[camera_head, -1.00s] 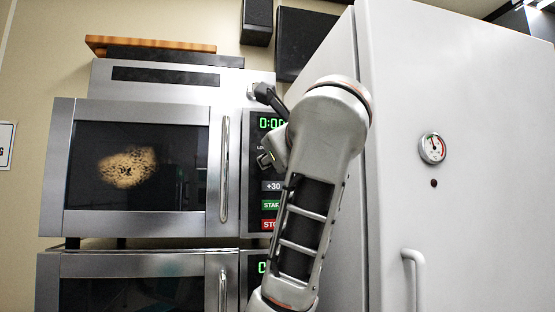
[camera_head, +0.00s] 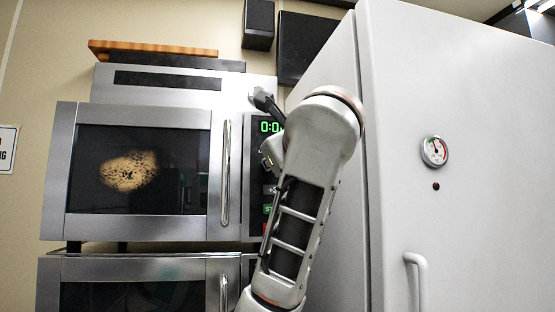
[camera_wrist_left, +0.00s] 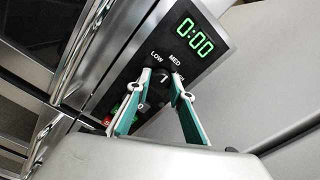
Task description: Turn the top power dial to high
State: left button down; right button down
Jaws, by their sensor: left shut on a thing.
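The top power dial (camera_wrist_left: 158,88) is a dark round knob with a white pointer mark on the upper oven's black control panel (camera_wrist_left: 143,62). LOW and MED are readable beside it; the third label is mostly covered by a finger. The pointer seems to face roughly toward MED, but I cannot tell exactly. My left gripper (camera_wrist_left: 160,76) has its green-lined fingers on either side of the dial and is shut on it. In the head view my left arm hides the dial and most of the gripper. My right gripper is not in view.
The upper oven (camera_head: 85,170) has a green 0:00 display (camera_wrist_left: 195,37) and a vertical door handle (camera_head: 226,175). A second oven (camera_head: 50,285) sits below. A tall white fridge (camera_head: 480,220) stands close on the right. A wooden board (camera_head: 150,50) lies on top.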

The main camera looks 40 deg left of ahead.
pick_arm(q)
jog(key=shift+m+p, duration=6)
jog(key=shift+p, duration=0.15)
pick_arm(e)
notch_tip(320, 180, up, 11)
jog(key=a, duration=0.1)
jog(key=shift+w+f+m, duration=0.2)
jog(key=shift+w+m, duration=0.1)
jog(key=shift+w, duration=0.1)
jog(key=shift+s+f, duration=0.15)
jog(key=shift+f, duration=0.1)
pick_arm(q)
jog(key=c, duration=1.8)
grip_release()
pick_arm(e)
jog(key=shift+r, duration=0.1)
pick_arm(q)
notch_tip(320, 180, up, 10)
